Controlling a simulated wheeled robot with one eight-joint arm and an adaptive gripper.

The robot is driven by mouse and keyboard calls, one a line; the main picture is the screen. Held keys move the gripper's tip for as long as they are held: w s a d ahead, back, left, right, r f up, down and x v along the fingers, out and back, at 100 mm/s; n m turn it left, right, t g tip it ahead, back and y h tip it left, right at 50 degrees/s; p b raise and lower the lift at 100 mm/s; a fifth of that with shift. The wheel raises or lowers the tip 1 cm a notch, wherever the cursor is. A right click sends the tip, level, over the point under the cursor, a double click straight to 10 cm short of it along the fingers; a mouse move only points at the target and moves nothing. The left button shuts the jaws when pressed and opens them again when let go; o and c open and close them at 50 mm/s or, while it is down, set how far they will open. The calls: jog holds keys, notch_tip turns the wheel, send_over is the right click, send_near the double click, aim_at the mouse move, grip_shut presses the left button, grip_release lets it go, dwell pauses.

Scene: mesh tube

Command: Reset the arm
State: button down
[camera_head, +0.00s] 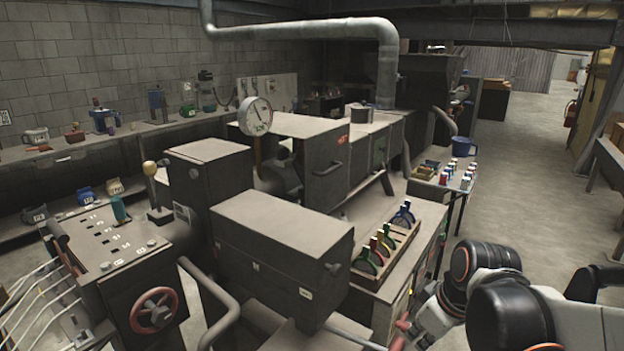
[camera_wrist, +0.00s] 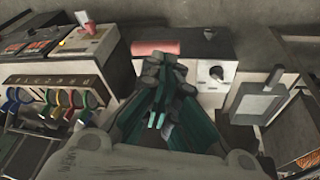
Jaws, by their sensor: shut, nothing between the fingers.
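My gripper (camera_wrist: 162,115) shows in the wrist view, with its dark green fingers together and nothing between them. A pinkish-red part (camera_wrist: 155,48) lies just beyond the fingertips in the picture. I cannot tell how far the fingers are from these surfaces. In the head view my white and black arm (camera_head: 490,300) is at the lower right, beside the bench. The gripper itself is not clearly visible there.
A wooden rack (camera_head: 385,255) with several coloured round-ended items stands on the bench near my arm. A blue mug (camera_head: 463,147) and small bottles stand on a table (camera_head: 432,188) farther back. A grey machine box (camera_head: 283,243) fills the centre. Open floor (camera_head: 530,190) lies at the right.

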jog(key=s+a+r+m+t+h, duration=0.1)
jog(key=s+r+m+t, duration=0.2)
jog(key=s+r+m, duration=0.3)
jog(key=s, duration=0.3)
jog(key=shift+a+r+m+t, duration=0.2)
jog(key=shift+a+m+t, duration=0.1)
jog(key=shift+a+m, duration=0.1)
jog(key=c, duration=2.3)
grip_release()
dwell(0.4)
